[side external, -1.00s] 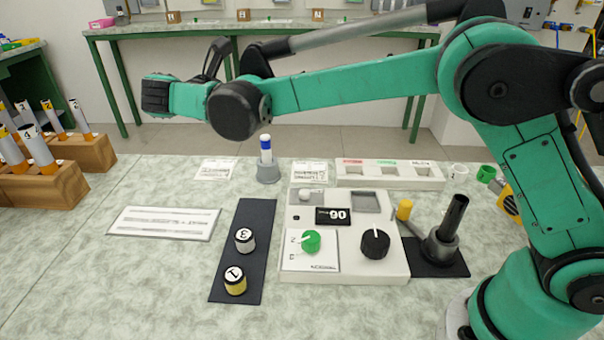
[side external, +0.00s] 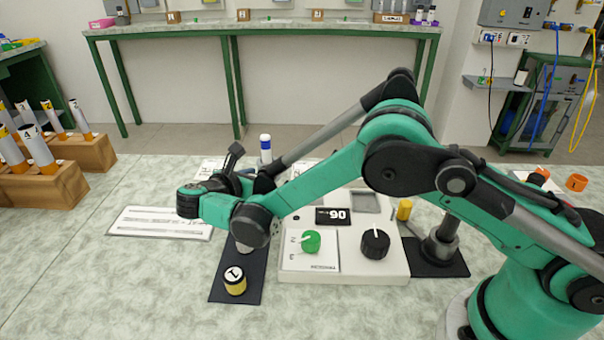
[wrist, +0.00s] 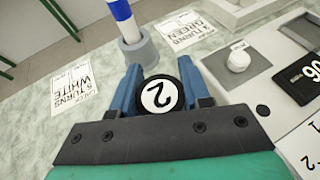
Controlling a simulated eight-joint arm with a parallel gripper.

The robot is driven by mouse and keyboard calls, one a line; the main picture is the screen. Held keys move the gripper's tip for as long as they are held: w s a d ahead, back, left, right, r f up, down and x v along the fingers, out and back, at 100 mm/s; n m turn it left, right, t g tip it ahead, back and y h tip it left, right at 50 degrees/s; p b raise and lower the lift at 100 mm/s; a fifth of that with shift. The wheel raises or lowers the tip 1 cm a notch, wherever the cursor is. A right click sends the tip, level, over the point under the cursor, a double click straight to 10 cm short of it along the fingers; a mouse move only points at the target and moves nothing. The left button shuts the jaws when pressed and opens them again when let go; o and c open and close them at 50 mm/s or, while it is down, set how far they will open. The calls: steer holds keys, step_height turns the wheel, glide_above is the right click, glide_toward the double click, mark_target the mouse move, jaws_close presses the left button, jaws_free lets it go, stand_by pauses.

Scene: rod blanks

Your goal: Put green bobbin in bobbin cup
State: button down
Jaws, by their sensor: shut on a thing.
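My gripper (wrist: 160,90) has its blue fingers closed on the sides of a bobbin (wrist: 160,97) with a black rim and a white end marked 2. The bobbin's side colour is hidden by the fingers. In the side external view my gripper is low over the left part of the table, and the arm hides the held bobbin. A yellow-banded bobbin marked 1 (side external: 235,281) stands on the dark mat (side external: 222,290). The bobbin marked 3 is mostly or wholly hidden behind my wrist. I cannot make out which thing is the bobbin cup. An orange cup-like thing (side external: 577,183) stands at far right.
A blue and white rod (side external: 265,146) stands upright in a grey holder (wrist: 138,50). The control panel (side external: 345,270) carries a green knob (side external: 312,241) and a black knob (side external: 375,243). A yellow peg (side external: 404,210) is to their right.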

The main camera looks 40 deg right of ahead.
steer(key=shift+f, duration=2.25)
steer(key=shift+f, duration=0.2)
steer(key=shift+c, duration=2.1)
jaws_free()
